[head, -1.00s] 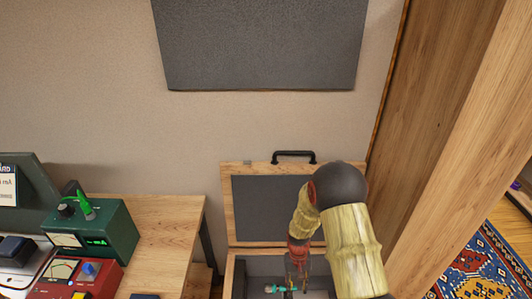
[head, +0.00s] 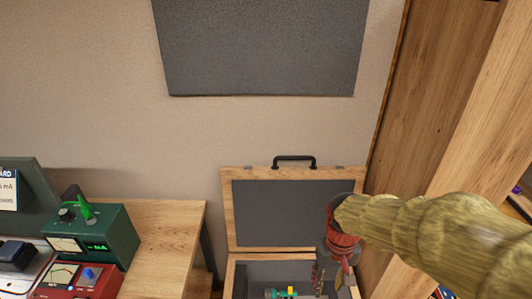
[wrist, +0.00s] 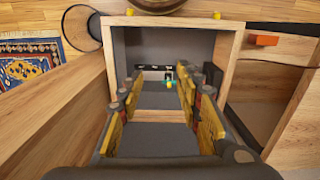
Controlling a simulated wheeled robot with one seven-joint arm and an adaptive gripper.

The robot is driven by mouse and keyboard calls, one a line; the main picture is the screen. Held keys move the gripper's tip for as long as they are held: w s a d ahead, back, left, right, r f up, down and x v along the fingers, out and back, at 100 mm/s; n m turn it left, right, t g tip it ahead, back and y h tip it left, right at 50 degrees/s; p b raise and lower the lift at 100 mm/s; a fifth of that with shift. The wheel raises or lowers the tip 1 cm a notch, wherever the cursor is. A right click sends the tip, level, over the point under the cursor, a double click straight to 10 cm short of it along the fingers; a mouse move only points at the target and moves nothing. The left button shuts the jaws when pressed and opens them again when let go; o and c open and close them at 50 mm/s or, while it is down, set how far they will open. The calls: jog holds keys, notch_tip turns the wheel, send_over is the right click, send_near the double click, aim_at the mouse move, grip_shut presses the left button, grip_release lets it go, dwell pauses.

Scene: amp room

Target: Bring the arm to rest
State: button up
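My arm (head: 430,230) reaches in from the right in the head view, with its forearm bent down toward an open wooden case (head: 228,205). My gripper (head: 325,282) hangs over the right part of the case's opening, partly cut off by the picture's lower edge. In the wrist view my gripper (wrist: 162,85) shows two yellow-padded fingers well apart with nothing held between them. That item also shows in the head view (head: 288,293).
The case lid, with a black handle (head: 294,160), stands open against the wall. A wooden table (head: 165,225) at left bears a green meter (head: 105,235) and a red meter (head: 85,279). A wooden post (head: 480,120) stands close on the right. A grey panel (head: 260,45) hangs above.

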jog(key=s+d+r+t, duration=0.1)
jog(key=s+r+t, duration=0.2)
jog(key=r, duration=0.5)
jog(key=s+d+r+t, duration=0.1)
jog(key=s+r+t, duration=0.2)
jog(key=s+r, duration=0.3)
jog(key=shift+s+d+r+m, duration=0.2)
jog(key=shift+d+r+m, duration=0.2)
jog(key=shift+r, duration=0.55)
